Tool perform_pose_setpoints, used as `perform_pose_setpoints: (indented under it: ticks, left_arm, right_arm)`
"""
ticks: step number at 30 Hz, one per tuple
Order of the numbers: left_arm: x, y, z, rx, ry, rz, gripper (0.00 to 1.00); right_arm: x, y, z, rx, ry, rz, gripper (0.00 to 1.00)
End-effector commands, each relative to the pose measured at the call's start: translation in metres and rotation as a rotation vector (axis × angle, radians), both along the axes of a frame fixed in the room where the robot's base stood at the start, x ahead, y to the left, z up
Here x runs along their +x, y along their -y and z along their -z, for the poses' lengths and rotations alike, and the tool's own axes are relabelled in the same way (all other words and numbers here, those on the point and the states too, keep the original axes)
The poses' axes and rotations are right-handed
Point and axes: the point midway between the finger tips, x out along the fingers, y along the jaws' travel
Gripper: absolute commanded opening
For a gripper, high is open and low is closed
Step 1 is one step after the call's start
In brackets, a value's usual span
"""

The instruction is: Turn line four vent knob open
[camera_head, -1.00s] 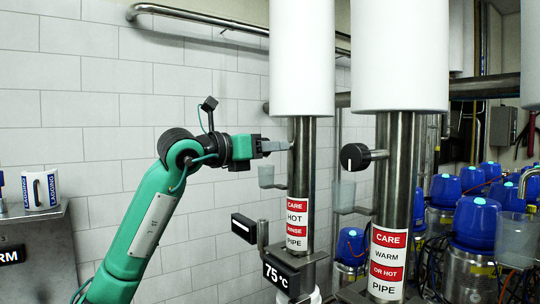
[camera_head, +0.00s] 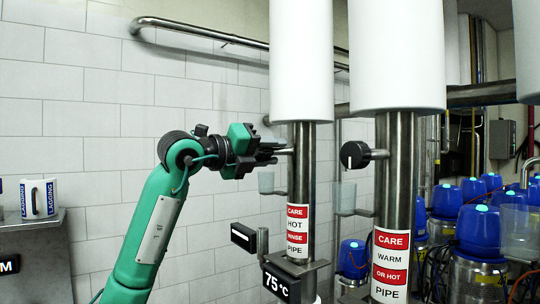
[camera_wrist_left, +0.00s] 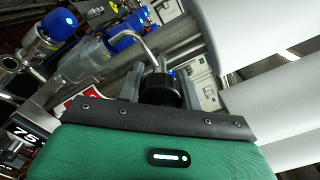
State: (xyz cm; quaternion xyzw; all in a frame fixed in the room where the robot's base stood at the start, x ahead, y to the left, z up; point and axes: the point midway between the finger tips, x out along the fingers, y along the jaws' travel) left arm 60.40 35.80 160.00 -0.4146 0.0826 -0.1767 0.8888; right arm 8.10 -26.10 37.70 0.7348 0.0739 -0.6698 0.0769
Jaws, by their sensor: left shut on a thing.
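My left gripper (camera_head: 277,151) reaches from the left to the pipe labelled "CARE HOT RINSE PIPE" (camera_head: 301,180). In the left wrist view its two grey fingers stand on either side of a black round knob (camera_wrist_left: 161,92), and it is shut on that knob. In the head view the gripper hides this knob, so its pointer mark cannot be read. Another black knob (camera_head: 354,155) with a white mark sits on the pipe labelled "CARE WARM OR HOT PIPE" (camera_head: 393,170). No line number is readable on either. My right gripper is out of view.
A clear cup (camera_head: 266,182) hangs just below my gripper, and another (camera_head: 344,197) below the free knob. A black lever handle (camera_head: 243,237) and a 75 °C display (camera_head: 281,282) are lower down. White lagging (camera_head: 301,60) covers the pipe above. Blue-topped valves stand at right.

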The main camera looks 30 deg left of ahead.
Motion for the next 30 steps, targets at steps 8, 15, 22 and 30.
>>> perform_pose_setpoints:
  ticks: [8, 15, 22, 30]
  left_arm:
    - [-0.0001, -0.0006, -0.0006, -0.038, -0.013, -0.001, 0.13]
    - [-0.0001, -0.0006, -0.0007, -0.040, -0.014, -0.001, 0.13]
    - [0.0000, -0.0005, -0.0006, -0.038, -0.014, 0.000, 0.57]
    - [-0.0006, -0.0005, -0.0002, -0.037, -0.015, -0.001, 0.57]
  right_arm:
    - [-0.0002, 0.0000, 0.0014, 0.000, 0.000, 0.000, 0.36]
    - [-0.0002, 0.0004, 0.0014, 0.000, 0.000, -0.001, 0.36]
    - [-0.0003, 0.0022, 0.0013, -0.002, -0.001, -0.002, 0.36]
    - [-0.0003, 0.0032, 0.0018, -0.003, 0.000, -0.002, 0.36]
